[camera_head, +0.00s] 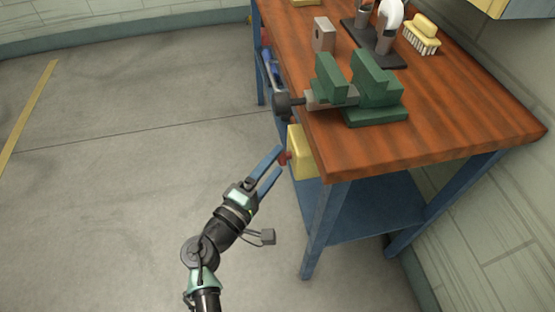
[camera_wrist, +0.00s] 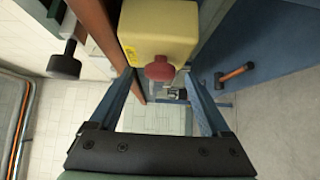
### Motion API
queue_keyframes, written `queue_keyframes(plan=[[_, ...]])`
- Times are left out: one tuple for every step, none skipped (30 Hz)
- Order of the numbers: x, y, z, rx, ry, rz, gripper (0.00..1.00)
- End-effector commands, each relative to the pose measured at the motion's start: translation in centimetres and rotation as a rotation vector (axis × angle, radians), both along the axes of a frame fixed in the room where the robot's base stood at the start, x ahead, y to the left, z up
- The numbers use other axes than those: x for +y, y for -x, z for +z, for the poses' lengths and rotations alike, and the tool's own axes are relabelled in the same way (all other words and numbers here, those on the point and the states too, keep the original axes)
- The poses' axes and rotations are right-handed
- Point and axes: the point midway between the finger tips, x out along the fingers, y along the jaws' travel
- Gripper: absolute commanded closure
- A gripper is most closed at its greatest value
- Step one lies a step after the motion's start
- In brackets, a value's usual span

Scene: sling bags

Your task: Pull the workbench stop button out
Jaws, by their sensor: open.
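The stop button is a red mushroom knob (camera_wrist: 159,69) on a yellow box (camera_wrist: 158,30) fixed at the workbench's side, under the top. In the head view the red knob (camera_head: 284,157) sticks out to the left of the yellow box (camera_head: 301,152), partly behind my gripper's fingers. My gripper (camera_head: 274,159) is open, with its fingertips close to the knob. In the wrist view the knob lies between the two blue fingers (camera_wrist: 163,80), with a gap on each side. I cannot tell whether the fingers reach past the knob.
The wooden workbench (camera_head: 450,128) carries a green vise (camera_head: 372,88), whose dark screw end (camera_head: 283,104) juts out above the yellow box. A brush (camera_head: 422,34) and a grey block (camera_head: 323,35) stand farther back. A hammer (camera_wrist: 235,73) lies on the blue lower shelf. The floor at left is clear.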

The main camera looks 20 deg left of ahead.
Motion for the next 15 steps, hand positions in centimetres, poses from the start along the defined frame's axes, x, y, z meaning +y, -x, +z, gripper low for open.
queue_keyframes(plan=[[-0.1, -0.6, 0.0, -0.001, -0.001, -0.001, 0.19], [-0.2, -0.8, 0.0, 0.000, -0.001, -0.001, 0.19], [-0.2, -1.1, 0.0, 0.000, -0.001, -0.001, 0.19], [-0.3, -1.3, 0.0, 0.000, -0.001, -0.001, 0.19], [-0.3, -1.4, 0.0, 0.000, -0.001, -0.001, 0.19], [-0.3, -1.5, 0.0, 0.001, -0.001, -0.001, 0.19], [-0.3, -1.6, 0.0, 0.001, -0.001, -0.001, 0.19], [-0.4, -1.6, 0.0, 0.001, -0.001, -0.001, 0.19], [-0.4, -1.6, 0.0, 0.001, -0.001, -0.001, 0.19], [-0.4, -1.6, 0.0, 0.001, -0.001, -0.001, 0.19], [-0.4, -1.6, 0.0, 0.001, -0.001, -0.001, 0.19], [-0.4, -1.6, 0.0, 0.001, -0.001, -0.001, 0.19], [-0.4, -1.6, 0.0, 0.001, -0.001, -0.001, 0.19], [-0.4, -1.6, 0.0, 0.001, -0.001, -0.001, 0.19], [-0.4, -1.6, 0.0, 0.001, -0.001, 0.000, 0.24]])
